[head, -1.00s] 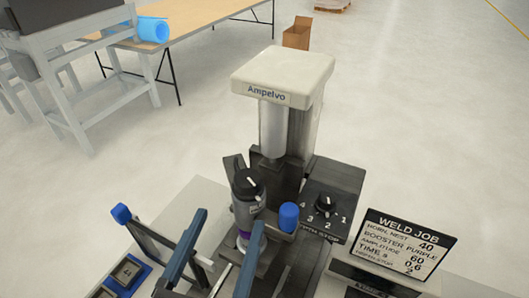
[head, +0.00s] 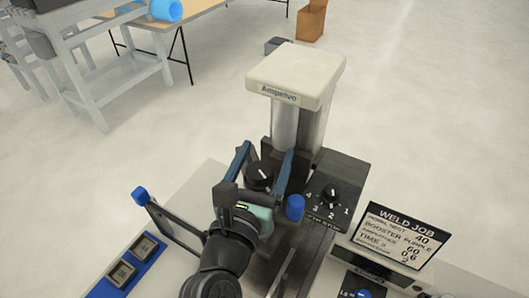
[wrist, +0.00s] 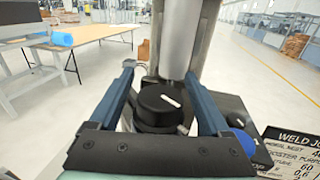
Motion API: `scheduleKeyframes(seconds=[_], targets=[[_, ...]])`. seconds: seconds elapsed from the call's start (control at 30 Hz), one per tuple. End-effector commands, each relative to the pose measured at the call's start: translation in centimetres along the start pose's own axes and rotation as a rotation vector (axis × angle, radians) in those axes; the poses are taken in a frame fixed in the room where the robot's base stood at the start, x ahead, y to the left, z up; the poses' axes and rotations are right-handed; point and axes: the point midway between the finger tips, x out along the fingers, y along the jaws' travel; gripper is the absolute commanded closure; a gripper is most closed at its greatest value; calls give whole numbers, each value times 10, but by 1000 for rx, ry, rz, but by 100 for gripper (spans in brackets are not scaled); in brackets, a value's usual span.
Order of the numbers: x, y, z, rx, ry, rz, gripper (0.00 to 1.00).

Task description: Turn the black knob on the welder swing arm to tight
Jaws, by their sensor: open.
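The black knob (head: 259,175) with a white pointer line sits on top of the welder's swing arm, below the white Ampelvo head (head: 296,75). It also shows in the wrist view (wrist: 158,104), its line slanting from upper left to lower right. My gripper (head: 262,158) is open, with one blue finger on each side of the knob. In the wrist view its fingers (wrist: 160,72) stand apart to the left and right of the knob, with gaps visible beside it. The swing arm below is mostly hidden by my gripper.
A numbered dial (head: 331,193) and a blue-capped lever (head: 295,207) stand close on the right. A WELD JOB sign (head: 400,238) is at front right.

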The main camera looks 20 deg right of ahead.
Motion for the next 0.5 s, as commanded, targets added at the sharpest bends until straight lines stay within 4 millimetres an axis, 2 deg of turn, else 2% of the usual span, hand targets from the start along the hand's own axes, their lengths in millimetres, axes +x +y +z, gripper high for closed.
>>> scheduleKeyframes(seconds=[0.2, 0.5], targets=[[0, 0, 0, 0, 0, 0, 21], [0, 0, 0, -1, -1, 0, 75]])
